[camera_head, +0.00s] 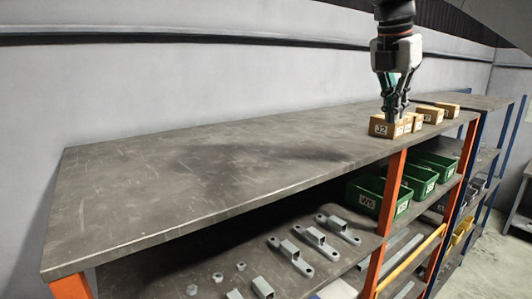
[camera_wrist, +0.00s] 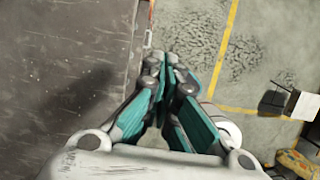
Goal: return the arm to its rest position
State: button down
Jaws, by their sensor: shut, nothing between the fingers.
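My gripper (camera_head: 396,104) hangs from the arm at the right part of the bench top in the head view, pointing down. In the wrist view its teal fingers (camera_wrist: 167,62) are shut together with nothing between them. In the head view the fingertips overlap a wooden block marked J2 (camera_head: 380,130); I cannot tell from that view whether they touch. In the wrist view the fingertips appear near the shelf edge, with the floor beside it.
The grey shelf top (camera_head: 200,170) is bare to the left. More wooden blocks (camera_head: 430,114) stand to the right. Below are green bins (camera_head: 367,194), metal brackets (camera_head: 290,256) and orange posts (camera_head: 392,195). A wall (camera_head: 200,80) runs behind. Floor with yellow lines (camera_wrist: 222,55) shows in the wrist view.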

jog(key=s+a+f+m+t+y+b, duration=0.1)
jog(key=s+f+m+b, duration=0.6)
jog(key=f, duration=1.6)
jog(key=s+a+f+m+t+b, duration=0.2)
jog(key=s+a+f+m+b, duration=0.2)
jog(key=f+b, duration=1.2)
jog(key=s+a+f+m+t+y+b, duration=0.1)
jog(key=s+f+m+b, duration=1)
jog(key=f, duration=1.9)
jog(key=a+m+t+b, duration=0.1)
jog(key=a+m, duration=0.1)
jog(key=shift+f+m+y, duration=0.3)
jog(key=shift+f+m, duration=0.05)
jog(key=shift+m, duration=0.05)
